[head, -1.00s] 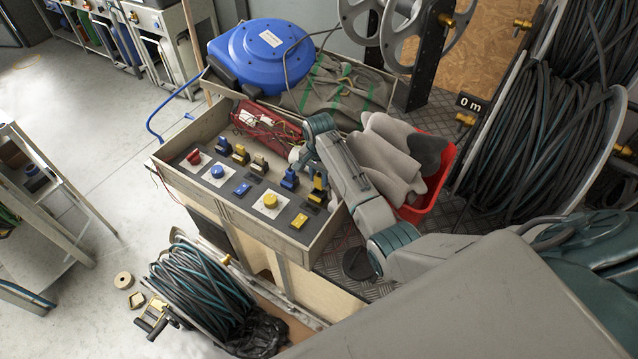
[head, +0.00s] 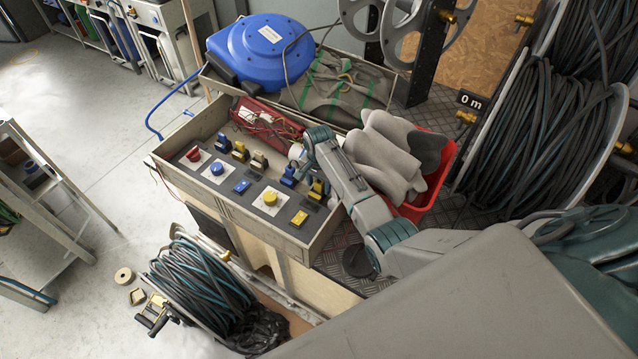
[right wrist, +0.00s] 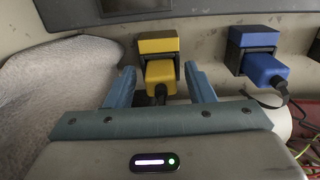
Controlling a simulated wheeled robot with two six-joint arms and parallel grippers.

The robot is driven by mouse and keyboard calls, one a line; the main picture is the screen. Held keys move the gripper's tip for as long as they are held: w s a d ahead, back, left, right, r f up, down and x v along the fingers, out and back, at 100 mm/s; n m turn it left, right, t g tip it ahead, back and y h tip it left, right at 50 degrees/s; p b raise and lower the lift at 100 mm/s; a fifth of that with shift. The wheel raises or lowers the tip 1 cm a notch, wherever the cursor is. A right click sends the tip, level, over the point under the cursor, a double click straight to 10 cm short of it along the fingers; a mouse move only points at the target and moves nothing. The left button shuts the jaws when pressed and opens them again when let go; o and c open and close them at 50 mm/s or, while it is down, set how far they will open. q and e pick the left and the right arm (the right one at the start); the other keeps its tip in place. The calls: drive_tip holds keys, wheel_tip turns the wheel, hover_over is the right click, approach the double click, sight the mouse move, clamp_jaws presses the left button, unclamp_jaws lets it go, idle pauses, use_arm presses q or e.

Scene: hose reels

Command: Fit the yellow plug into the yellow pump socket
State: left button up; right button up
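In the right wrist view a yellow plug (right wrist: 161,73) with a black cable sits at the dark mouth of a yellow-lidded socket (right wrist: 158,44). I cannot tell how deep it is seated. My right gripper (right wrist: 160,86) is open, with one blue finger on each side of the plug and gaps between. In the head view this gripper (head: 306,168) is partly hidden behind its own arm, near a yellow connector (head: 319,188) at the panel's right end. Another yellow connector (head: 240,152) stands further left. Which one is the pump socket is not clear. My left gripper is out of view.
A blue plug in a blue-lidded socket (right wrist: 262,62) is close on the right in the wrist view. Grey gloves (head: 385,155) in a red bin (head: 433,195) lie beside the arm. The wooden tray rim (head: 318,238) surrounds the panel. Red wires (head: 262,125) lie behind.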

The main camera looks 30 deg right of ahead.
sight(319, 182)
drive_tip(key=shift+w+r, duration=0.1)
drive_tip(key=shift+r, duration=0.35)
wheel_tip(319, 182, up, 12)
drive_tip(key=b, duration=0.1)
drive_tip(key=shift+f+b, duration=0.25)
drive_tip(key=shift+b, duration=0.05)
drive_tip(key=shift+r, duration=0.1)
